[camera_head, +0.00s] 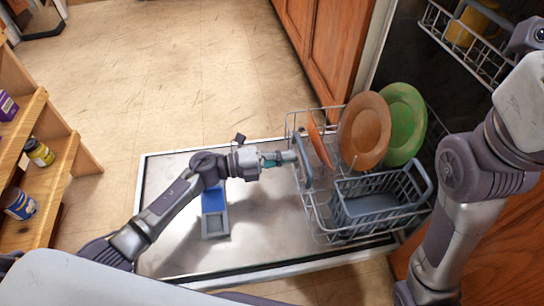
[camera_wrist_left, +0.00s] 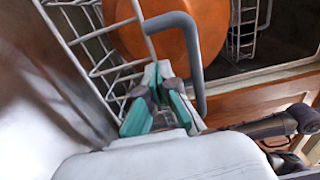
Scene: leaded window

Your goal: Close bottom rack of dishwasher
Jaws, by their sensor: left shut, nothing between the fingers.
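The bottom rack (camera_head: 322,222) is a grey wire rack, partly out over the lowered dishwasher door (camera_head: 262,215). It holds orange plates (camera_head: 365,130), a green plate (camera_head: 404,125) and a grey cutlery basket (camera_head: 378,205). My left gripper (camera_head: 290,157) is shut and empty at the rack's front side, by its grey handle (camera_head: 307,168). In the left wrist view, the teal fingertips (camera_wrist_left: 155,75) are close beside the handle (camera_wrist_left: 196,60) and the wires (camera_wrist_left: 95,45); I cannot tell whether they touch. My right arm shows at the right, but its gripper is out of view.
The upper rack (camera_head: 468,45) holds yellow dishes at the top right. A blue and grey detergent compartment (camera_head: 215,212) is on the door. Wooden shelves (camera_head: 45,160) with jars stand at the left.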

